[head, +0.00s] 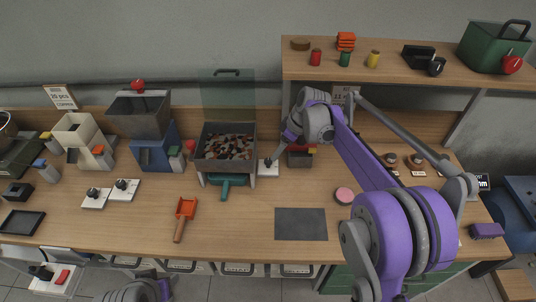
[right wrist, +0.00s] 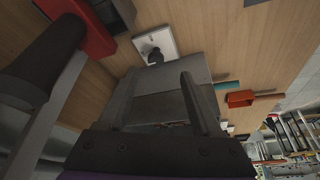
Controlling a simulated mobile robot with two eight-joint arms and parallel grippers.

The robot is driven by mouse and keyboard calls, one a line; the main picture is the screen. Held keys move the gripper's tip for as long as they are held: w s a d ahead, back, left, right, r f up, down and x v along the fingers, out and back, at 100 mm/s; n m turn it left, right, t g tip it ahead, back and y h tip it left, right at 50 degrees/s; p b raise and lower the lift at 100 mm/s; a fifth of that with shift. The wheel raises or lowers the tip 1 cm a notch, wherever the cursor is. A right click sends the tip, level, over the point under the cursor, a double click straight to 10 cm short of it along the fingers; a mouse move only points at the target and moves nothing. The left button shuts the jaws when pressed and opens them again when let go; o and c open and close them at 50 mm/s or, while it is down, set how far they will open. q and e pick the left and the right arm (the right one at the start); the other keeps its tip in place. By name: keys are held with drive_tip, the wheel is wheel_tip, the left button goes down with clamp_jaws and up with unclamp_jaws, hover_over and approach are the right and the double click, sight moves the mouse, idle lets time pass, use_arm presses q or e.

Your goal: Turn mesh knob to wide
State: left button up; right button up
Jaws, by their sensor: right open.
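A dark knob on a white plate (head: 268,169) sits just right of the grey tray-like sieve box; I take it for the mesh knob. The dark knob (right wrist: 154,56) and its white plate also show at the top of the right wrist view. My right gripper (right wrist: 155,80) is open, its two fingers reaching toward the knob with nothing between them that I can make out. In the head view my right wrist hangs just right of and above the knob, and its fingers are mostly hidden. My left gripper is not in view; only part of my left arm shows at the bottom.
The sieve box (head: 225,170) holds brown pieces, with a green handle (head: 226,187) in front. A dark bin with red and yellow parts (head: 300,158) stands close right of the knob. An orange scoop (head: 186,208) and a grey mat (head: 300,224) lie in front. Two more knobs on white plates (head: 108,196) sit left.

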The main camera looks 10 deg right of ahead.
sight(269, 160)
drive_tip(key=shift+n, duration=0.3)
drive_tip(key=x, duration=0.4)
drive_tip(key=w+x, duration=0.1)
drive_tip(key=x, duration=0.3)
drive_tip(key=shift+w+a, duration=0.15)
clamp_jaws()
